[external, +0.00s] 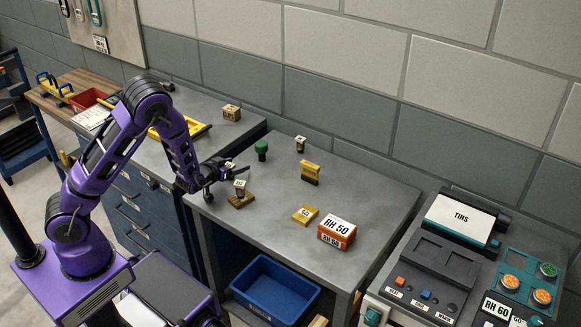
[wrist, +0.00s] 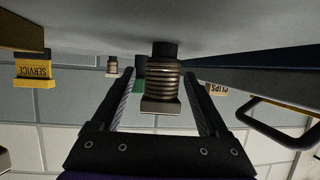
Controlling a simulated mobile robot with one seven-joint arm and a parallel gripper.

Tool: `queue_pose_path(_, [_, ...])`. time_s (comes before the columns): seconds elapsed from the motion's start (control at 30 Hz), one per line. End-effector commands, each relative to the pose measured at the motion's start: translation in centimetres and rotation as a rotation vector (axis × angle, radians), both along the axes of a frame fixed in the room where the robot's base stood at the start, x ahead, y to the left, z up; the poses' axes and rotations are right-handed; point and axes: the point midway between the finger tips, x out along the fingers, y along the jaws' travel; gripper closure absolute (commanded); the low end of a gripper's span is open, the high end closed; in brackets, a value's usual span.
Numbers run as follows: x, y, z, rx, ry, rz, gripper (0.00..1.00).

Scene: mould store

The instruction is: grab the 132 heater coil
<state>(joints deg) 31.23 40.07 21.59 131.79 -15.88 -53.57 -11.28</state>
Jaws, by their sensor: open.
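A ribbed, copper-brown heater coil (wrist: 163,82) with a dark end and a pale square cap shows large between my fingers in the wrist view, which looks upside down.
A green knobbed piece (external: 262,149) stands behind the near coil. A CLIPS box (external: 231,113) sits on the neighbouring bench.

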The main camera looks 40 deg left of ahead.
Motion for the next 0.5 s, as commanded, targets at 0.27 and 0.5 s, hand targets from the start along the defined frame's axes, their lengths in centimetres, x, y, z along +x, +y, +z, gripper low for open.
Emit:
queue_pose_path(0.27, [0.03,0.01,0.01,0.0,0.0,0.0,0.35])
queue_pose_path(0.5, [0.01,0.0,0.01,0.0,0.0,0.0,0.78])
